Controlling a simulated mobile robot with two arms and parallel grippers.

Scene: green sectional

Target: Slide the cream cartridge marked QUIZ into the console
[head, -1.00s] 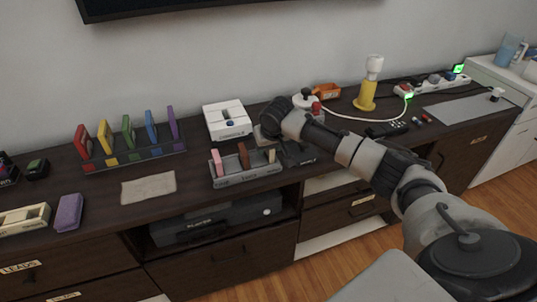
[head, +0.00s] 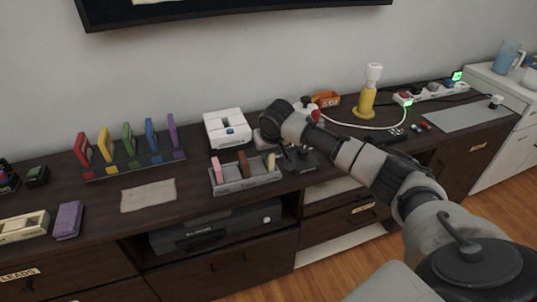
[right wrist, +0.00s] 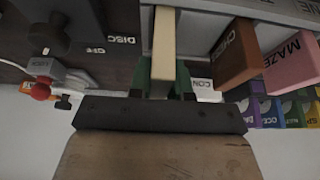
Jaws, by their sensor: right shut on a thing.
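The cream cartridge (head: 271,162) stands upright at the right end of a grey tray (head: 247,184). It also shows edge-on in the right wrist view (right wrist: 164,45); its marking is not readable. My right gripper (head: 280,157) is at the cartridge, and in the right wrist view its fingers (right wrist: 165,85) are shut on it. The console appears to be the white box (head: 227,130) with a dark slot on top, behind the tray and left of my gripper. My left gripper is not in view.
The tray also holds a pink cartridge (head: 217,172) and a brown one (head: 243,163). A rack of coloured cartridges (head: 135,160) and a beige cloth (head: 148,195) are to the left. A yellow lamp-like object (head: 367,100) and a white cable are to the right.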

